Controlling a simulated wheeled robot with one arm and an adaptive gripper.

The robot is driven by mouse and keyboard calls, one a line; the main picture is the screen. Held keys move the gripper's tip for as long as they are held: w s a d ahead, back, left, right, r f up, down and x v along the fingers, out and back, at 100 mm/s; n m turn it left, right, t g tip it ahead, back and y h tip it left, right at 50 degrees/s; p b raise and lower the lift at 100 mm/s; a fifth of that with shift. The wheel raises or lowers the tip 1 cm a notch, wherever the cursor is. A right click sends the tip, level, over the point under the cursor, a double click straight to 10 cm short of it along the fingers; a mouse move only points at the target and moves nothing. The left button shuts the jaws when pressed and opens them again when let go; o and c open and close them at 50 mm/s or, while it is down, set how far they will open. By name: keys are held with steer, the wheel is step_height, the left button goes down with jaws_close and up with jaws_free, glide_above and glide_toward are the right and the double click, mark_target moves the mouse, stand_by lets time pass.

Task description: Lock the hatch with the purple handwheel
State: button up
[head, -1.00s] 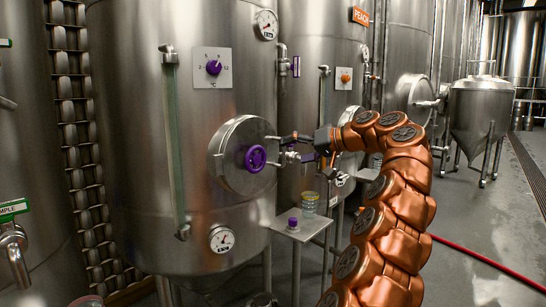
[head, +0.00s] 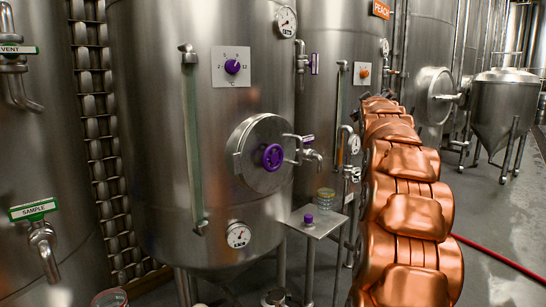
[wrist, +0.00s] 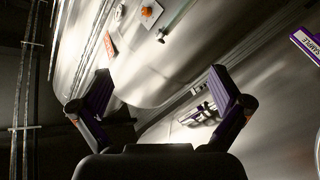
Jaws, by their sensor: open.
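The purple handwheel (head: 272,157) sits at the centre of the round steel hatch (head: 246,160) on the front of the large tank. The hatch lies flat against the tank in the head view; whether it is locked I cannot tell. My copper arm stands to the right of the hatch and hides my gripper in the head view. In the wrist view my gripper (wrist: 160,92) is open and empty, its two fingers spread wide. The wrist view shows tank walls, tilted, and neither the hatch nor the handwheel can be made out there.
A purple dial (head: 232,67) is above the hatch and a gauge (head: 238,235) below it. Valve pipes stick out right of the hatch. A small shelf (head: 322,221) holds a purple-topped item and a glass (head: 325,195). A SAMPLE tap (head: 42,240) is at left. A red hose (head: 500,262) crosses the floor.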

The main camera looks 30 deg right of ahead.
mark_target(275, 159)
steer(key=w+a+r+n+t+y+p, duration=0.1)
steer(key=w+a+n+t+y, duration=0.25)
steer(key=a+n, duration=0.4)
steer(key=w+a+r+n+t+y+p, duration=0.15)
steer(key=a+n+t, duration=0.35)
steer(key=n, duration=0.5)
steer(key=a+f+n+g+y, duration=0.3)
steer(key=a+f+n+y, duration=0.95)
steer(key=f, duration=0.55)
steer(key=shift+m, duration=0.8)
steer(key=shift+a+p+x, duration=0.2)
steer(key=shift+p+x, duration=0.1)
steer(key=shift+x, duration=0.85)
steer(key=shift+a+p+x, duration=0.2)
steer(key=shift+p+x, duration=0.05)
steer(key=shift+x, duration=0.85)
steer(key=shift+a+p+x, duration=0.2)
steer(key=shift+p+x, duration=0.1)
steer(key=shift+x, duration=0.85)
steer(key=shift+s+f, duration=0.15)
steer(key=shift+f, duration=0.05)
